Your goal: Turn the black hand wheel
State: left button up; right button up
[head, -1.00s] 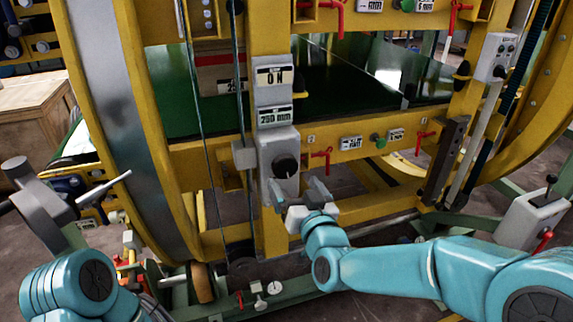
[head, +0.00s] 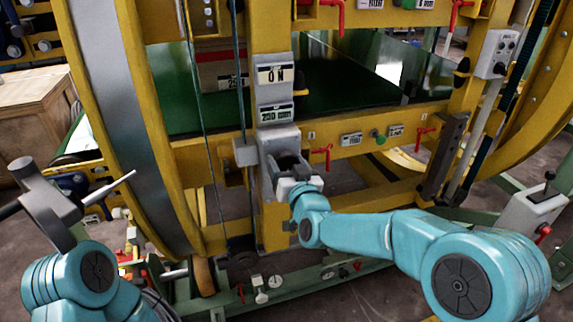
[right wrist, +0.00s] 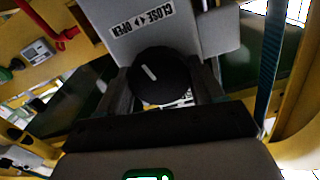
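The black hand wheel (right wrist: 160,76) is a round dark knob with a white line on its face. It sits on the grey control box (head: 279,139), below the "ON" and "250 mm" plates. In the right wrist view a "CLOSE / OPEN" label is beside it. My right gripper (head: 287,164) is at the wheel, with one finger on each side of it (right wrist: 163,82). Small gaps seem to show between fingers and wheel, so it looks open around it. In the head view the gripper mostly hides the wheel.
Yellow machine frame (head: 140,90) surrounds the control box. Red levers (head: 322,157) and a green knob (head: 379,137) are to its right. A grey pedestal with a lever (head: 535,210) is at right.

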jog(key=shift+f+m+b, duration=0.15)
jog(key=shift+m+b, duration=0.15)
jog(key=shift+b, duration=0.4)
jog(key=m+b, duration=0.9)
jog(key=b, duration=0.3)
jog(key=shift+f, duration=0.1)
jog(key=m+b, duration=0.3)
jog(key=shift+m, duration=0.4)
jog(key=m+b, duration=0.2)
jog(key=m, duration=0.1)
jog(key=m+b, duration=0.2)
jog(key=m, duration=0.3)
jog(key=m+b, duration=0.1)
jog(key=m, duration=0.2)
jog(key=shift+m, duration=0.3)
jog(key=m+b, duration=0.1)
jog(key=m, duration=0.3)
jog(key=shift+m, duration=0.4)
